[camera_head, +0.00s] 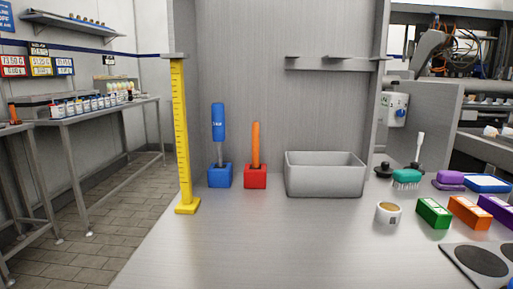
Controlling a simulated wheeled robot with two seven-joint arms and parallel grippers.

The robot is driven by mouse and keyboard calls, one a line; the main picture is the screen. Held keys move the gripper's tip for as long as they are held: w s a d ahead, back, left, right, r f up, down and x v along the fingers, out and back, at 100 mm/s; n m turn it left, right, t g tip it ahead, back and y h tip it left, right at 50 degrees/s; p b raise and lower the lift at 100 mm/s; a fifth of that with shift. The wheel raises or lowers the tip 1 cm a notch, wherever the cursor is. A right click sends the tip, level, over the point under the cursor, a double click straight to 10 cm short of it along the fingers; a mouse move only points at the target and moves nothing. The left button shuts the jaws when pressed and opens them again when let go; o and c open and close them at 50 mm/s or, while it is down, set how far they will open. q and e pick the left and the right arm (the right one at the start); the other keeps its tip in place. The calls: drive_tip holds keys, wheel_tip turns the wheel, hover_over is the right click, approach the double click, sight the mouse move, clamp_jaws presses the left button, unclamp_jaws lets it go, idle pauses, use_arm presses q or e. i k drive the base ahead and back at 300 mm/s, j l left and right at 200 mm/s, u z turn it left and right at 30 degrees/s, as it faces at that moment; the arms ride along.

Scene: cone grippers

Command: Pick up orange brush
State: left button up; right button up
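An orange handle (256,141) stands upright in a red block-shaped holder (256,177) on the metal table. It looks like the orange brush, but its lower end is hidden in the holder, so I cannot see any bristles. A blue-handled tool (218,124) with a grey shaft stands in a blue holder (220,177) just to its left. Neither of my grippers is in view.
A grey bin (325,183) stands right of the red holder. A tall yellow ruler stand (181,140) is at the left. A white cup (388,214), green block (433,214), orange block (468,212) and teal brush (407,177) are at right. The front middle of the table is clear.

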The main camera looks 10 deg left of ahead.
sight(255, 125)
drive_tip(key=j+z, duration=0.2)
drive_tip(key=j, duration=0.2)
drive_tip(key=k+j+z, duration=0.25)
drive_tip(key=j, duration=0.15)
drive_tip(key=j+z, duration=0.2)
drive_tip(key=j, duration=0.2)
drive_tip(key=k+j+z, duration=0.2)
drive_tip(key=j, duration=0.15)
drive_tip(key=k+j+z, duration=0.25)
drive_tip(key=i+j, duration=0.05)
drive_tip(key=i, duration=0.05)
